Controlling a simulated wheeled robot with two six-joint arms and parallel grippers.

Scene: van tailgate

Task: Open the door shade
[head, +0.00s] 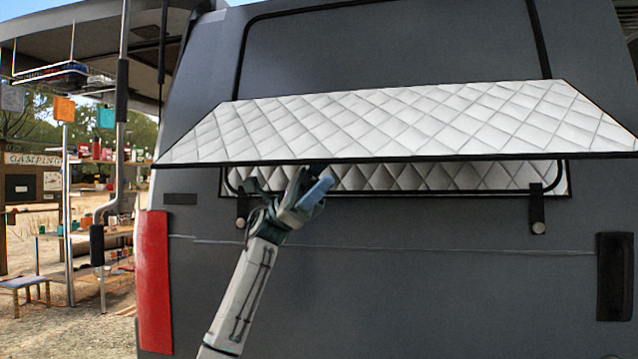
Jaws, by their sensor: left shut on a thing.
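The door shade (420,125) is a silver quilted panel with black trim on the dark grey van tailgate. Its main panel stands out from the door, and its black lower edge runs across the middle of the view. A second quilted strip (430,177) shows below and behind that edge, against the door. My left gripper (310,182) is at the lower edge, left of its middle, shut on the shade. The fingertips partly hide the exact grip. My right gripper is not in view.
Two black straps with round studs, a left one (241,212) and a right one (537,212), hang below the shade. A red tail light (154,280) is at the left and a dark handle (614,276) at the right. A camping stall with shelves (97,175) stands farther left.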

